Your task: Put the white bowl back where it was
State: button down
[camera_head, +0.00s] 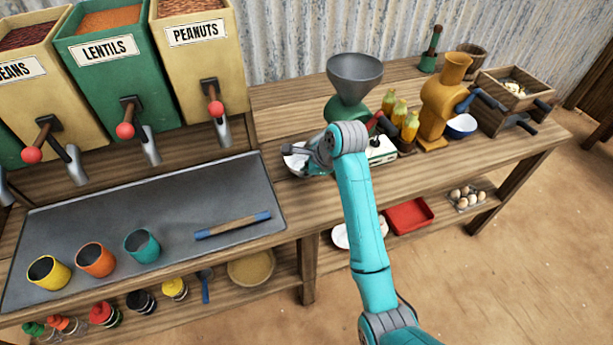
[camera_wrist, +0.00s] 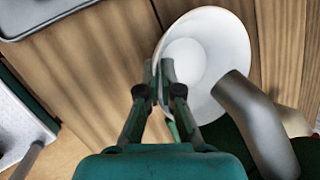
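The white bowl (camera_head: 294,160) is at the worktop beside the right end of the metal tray, partly hidden behind my gripper (camera_head: 322,150). In the wrist view the bowl (camera_wrist: 215,55) opens toward the camera. My gripper's fingertips (camera_wrist: 160,74) are close together at the bowl's left rim, one on each side of the wall, so it looks shut on the rim. The grey spout (camera_wrist: 252,115) of the green grinder overlaps the bowl's lower right side. I cannot tell whether the bowl rests on the wood or hangs just above it.
The green grinder with its grey funnel (camera_head: 355,75) stands behind my gripper. A white scale (camera_head: 382,150) and yellow-topped bottles (camera_head: 400,113) stand to the right. An orange grinder (camera_head: 442,100) is farther right. The metal tray (camera_head: 190,200) holds cups and a blue-ended stick.

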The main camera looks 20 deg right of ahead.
notch_tip(320, 180, down, 2)
jog(key=shift+f, duration=0.15)
jog(key=c, duration=1.3)
grip_release()
jog(key=v, duration=1.2)
